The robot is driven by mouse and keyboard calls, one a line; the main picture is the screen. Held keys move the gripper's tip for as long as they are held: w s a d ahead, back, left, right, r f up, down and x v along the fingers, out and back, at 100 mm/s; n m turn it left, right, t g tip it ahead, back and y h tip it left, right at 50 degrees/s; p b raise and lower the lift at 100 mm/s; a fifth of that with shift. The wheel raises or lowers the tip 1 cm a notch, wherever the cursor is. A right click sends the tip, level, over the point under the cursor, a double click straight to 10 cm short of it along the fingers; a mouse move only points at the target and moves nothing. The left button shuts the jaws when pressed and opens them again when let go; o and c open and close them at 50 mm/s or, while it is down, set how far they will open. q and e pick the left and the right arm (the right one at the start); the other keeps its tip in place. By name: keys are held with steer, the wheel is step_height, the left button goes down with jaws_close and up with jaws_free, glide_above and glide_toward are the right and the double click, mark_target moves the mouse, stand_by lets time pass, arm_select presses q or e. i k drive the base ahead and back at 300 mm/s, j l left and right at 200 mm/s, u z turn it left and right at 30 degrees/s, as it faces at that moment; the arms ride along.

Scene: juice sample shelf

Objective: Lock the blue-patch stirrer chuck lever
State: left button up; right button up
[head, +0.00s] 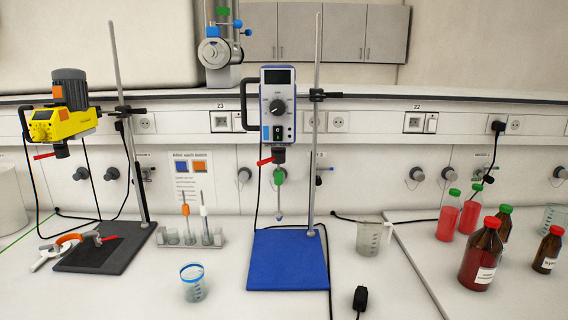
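The stirrer with the blue patch (265,133) is the blue and grey overhead unit (278,92) in the middle of the head view, clamped to an upright rod (316,150). Its black chuck (279,156) is below the motor, with a red lever (264,161) sticking out to the left and slightly down. A shaft with a green collar (280,177) hangs upright under the chuck, its tip above the blue base plate (285,262). Whether the shaft is held firmly cannot be told. Neither of my grippers is in view.
A yellow stirrer (60,122) with its own red lever stands at left over a dark base (100,252). A rack (190,238) of stirring shafts and a beaker (192,283) are left of the blue base. Another beaker (369,238) and several red bottles (482,258) are right.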

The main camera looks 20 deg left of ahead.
mark_target(278, 154)
steer(key=i+j, duration=0.1)
steer(key=j, duration=0.4)
steer(key=i+j, duration=0.1)
steer(key=j, duration=0.35)
steer(key=i+j, duration=0.1)
steer(key=j, duration=0.4)
